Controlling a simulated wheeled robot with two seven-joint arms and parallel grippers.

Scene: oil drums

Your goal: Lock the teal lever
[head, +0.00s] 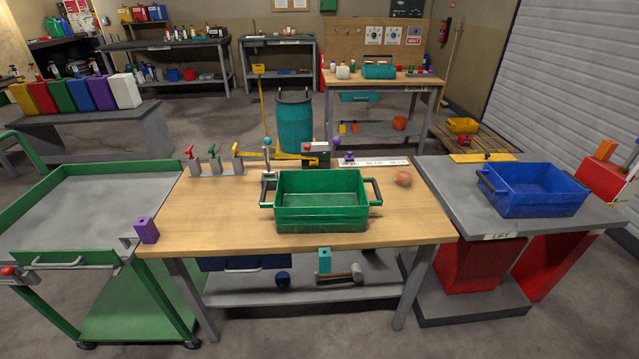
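The wooden workbench (220,205) stands in the middle of the head view. At its back edge a small upright lever with a teal-blue ball knob (267,142) stands just left of a dark block, behind the green crate's left end. The crate hides part of its foot, and I cannot tell whether it is locked. To its left is a row of levers on grey blocks: a red lever (190,150), a green lever (212,151) and a yellow lever (235,149). Neither of my grippers is in view.
An empty green crate (320,217) sits mid-bench, with an orange-brown round thing (403,179) to its right. A purple block (147,230) is at the front left corner. A green cart (75,215) stands left; a lift table with a blue crate (535,200) stands right.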

